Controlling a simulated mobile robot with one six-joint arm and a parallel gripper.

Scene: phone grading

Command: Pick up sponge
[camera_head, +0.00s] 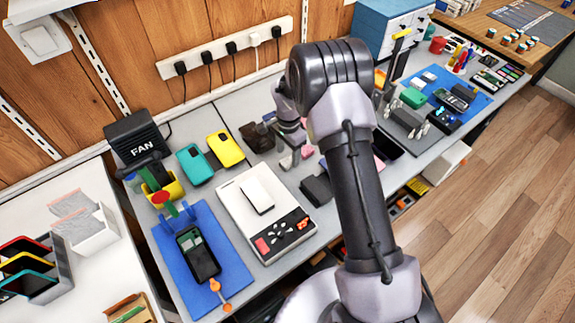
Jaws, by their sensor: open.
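I cannot pick out the sponge for certain. A small green block (412,97) lies on the right part of the bench, but I cannot tell if it is a sponge. A pink item (378,163) shows only in part beside my arm. My gripper (291,160) is open over the middle of the bench, pointing down, partly hidden by my arm. A dark brown lumpy item (258,137) lies just left of it, and a dark grey block (317,190) lies below it in the picture. I see nothing held between the fingers.
Teal (194,165) and yellow (226,149) cases lie behind. A fan box (137,138) and blue drawer cabinet (370,35) stand at the wall.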

